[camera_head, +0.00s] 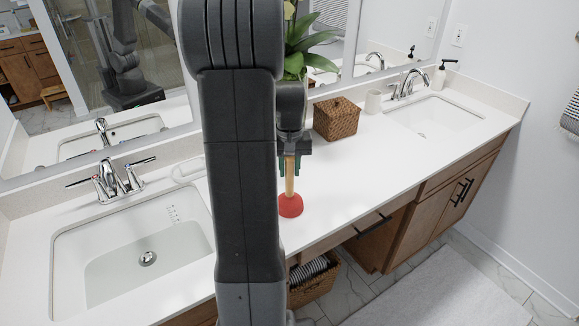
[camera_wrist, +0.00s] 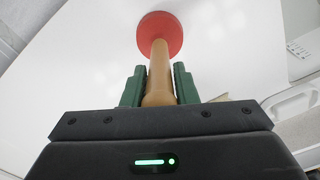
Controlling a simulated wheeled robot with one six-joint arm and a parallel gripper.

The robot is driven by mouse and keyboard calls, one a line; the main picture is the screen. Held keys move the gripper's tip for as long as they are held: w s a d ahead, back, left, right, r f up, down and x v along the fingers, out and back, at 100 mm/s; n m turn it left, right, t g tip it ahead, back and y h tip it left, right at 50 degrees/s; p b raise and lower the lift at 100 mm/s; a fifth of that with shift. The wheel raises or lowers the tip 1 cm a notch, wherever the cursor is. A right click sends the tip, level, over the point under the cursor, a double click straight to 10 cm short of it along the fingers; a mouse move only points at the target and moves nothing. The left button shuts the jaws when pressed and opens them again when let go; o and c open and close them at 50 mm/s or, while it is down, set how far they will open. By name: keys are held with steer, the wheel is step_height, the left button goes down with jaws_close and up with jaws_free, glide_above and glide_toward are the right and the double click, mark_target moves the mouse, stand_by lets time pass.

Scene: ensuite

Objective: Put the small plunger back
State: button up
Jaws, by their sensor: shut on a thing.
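The small plunger (camera_head: 290,204) has a red rubber cup and a wooden handle. It is upright, cup down, over the white counter (camera_head: 345,185) between the two sinks. I cannot tell whether the cup touches the counter. My gripper (camera_head: 289,168) is above the cup, shut on the handle. In the wrist view the green fingers of my gripper (camera_wrist: 159,85) sit on both sides of the handle, and the plunger's red cup (camera_wrist: 160,35) is beyond them. My arm hides part of the counter to the left.
The left sink (camera_head: 135,255) and faucet (camera_head: 112,182) are left of my arm. The right sink (camera_head: 433,115) is farther right. The counter right of the plunger is clear.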

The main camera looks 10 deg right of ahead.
steer(key=shift+f, duration=0.15)
steer(key=o, duration=1)
step_height(320, 180, up, 12)
steer(key=shift+r+b, duration=0.2)
steer(key=shift+b, duration=0.25)
